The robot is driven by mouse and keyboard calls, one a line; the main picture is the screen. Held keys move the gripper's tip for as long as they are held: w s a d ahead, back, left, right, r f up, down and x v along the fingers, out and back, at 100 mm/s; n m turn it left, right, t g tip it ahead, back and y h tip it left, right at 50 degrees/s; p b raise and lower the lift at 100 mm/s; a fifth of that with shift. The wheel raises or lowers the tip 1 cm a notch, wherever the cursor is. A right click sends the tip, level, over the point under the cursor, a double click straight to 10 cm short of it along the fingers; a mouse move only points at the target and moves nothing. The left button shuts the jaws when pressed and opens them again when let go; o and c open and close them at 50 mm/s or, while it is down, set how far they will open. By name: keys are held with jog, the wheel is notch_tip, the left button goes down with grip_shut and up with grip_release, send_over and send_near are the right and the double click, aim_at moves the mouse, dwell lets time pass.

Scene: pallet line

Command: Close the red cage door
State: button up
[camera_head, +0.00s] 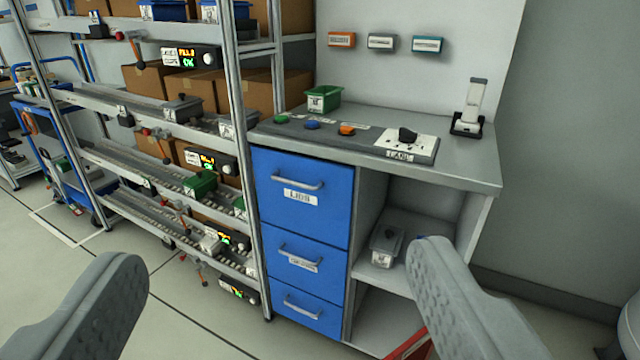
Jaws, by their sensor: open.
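My gripper (278,258) is open and empty. Its two grey fingers stand wide apart at the lower left and lower right, in front of the blue drawers. A small piece of a red bar (408,346) shows at the bottom edge, beside the right finger and in front of the cabinet's lower shelf. I cannot tell whether it belongs to the red cage door. No whole cage or door is visible, so whether the door is open or shut cannot be told.
A grey workbench (455,165) with blue drawers (300,225) stands ahead, against the wall. It carries a button panel (345,138), a green bin (323,99) and a standing device (470,110). A roller rack (240,110) with cardboard boxes is left. Floor (190,320) is clear at lower left.

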jog(key=c, duration=0.7)
jog(key=shift+w+f, duration=0.2)
jog(key=shift+w, duration=0.05)
jog(key=c, duration=0.4)
jog(key=w+f+m, duration=0.1)
jog(key=w+d+f+g, duration=0.1)
jog(key=shift+w+m, duration=0.4)
grip_shut()
jog(key=w+d+f+m+g+h, duration=0.1)
jog(key=w+d+f+m+g, duration=0.35)
jog(key=w+f+m, duration=0.5)
jog(key=w+d+f+m+g, duration=0.35)
jog(key=w+d+f, duration=0.2)
jog(key=f, duration=0.75)
jog(key=d+f+m+g+y, duration=0.1)
jog(key=d+f+m+g, duration=0.3)
jog(key=f, duration=0.6)
jog(key=w+d+f+m, duration=0.1)
jog(key=d+f+m, duration=0.2)
jog(key=f+m, duration=0.5)
jog(key=d+f+m+g+y, duration=0.1)
jog(key=d+f+m+g, duration=0.15)
jog(key=f, duration=0.95)
jog(key=w+a+f+m, duration=0.1)
jog(key=w+a+f, duration=0.1)
jog(key=w+f, duration=0.3)
jog(key=shift+w+a+f, duration=0.25)
jog(key=shift+w+f, duration=0.15)
jog(key=shift+f, duration=1.85)
